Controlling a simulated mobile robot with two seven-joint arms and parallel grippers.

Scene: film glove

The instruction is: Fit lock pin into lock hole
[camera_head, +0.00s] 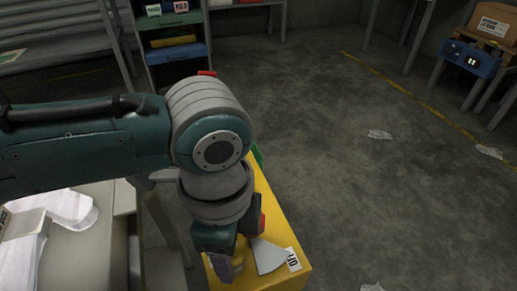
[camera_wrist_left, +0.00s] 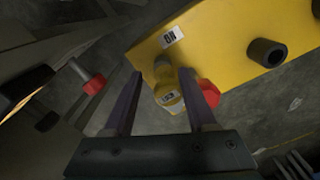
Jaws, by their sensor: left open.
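My left gripper (camera_head: 226,272) hangs over the yellow panel (camera_head: 268,200) in the head view, its fingers partly cut off by the lower edge. In the left wrist view the gripper (camera_wrist_left: 161,76) is open. A yellow knob-like piece with a small label (camera_wrist_left: 168,92) lies between its two fingers, with a gap visible on the left; contact on the right is unclear. It may be the lock pin. A red knob (camera_wrist_left: 208,92) sits just outside the right finger. I cannot make out the lock hole for certain. My right gripper is not in view.
A black cylinder (camera_wrist_left: 267,52) stands on the yellow panel. A red-tipped rod (camera_wrist_left: 95,84) is at left in the wrist view. A grey wedge-shaped plate (camera_head: 268,256) lies beside the gripper. A shelf with bins (camera_head: 175,45) stands behind. The floor to the right is mostly clear.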

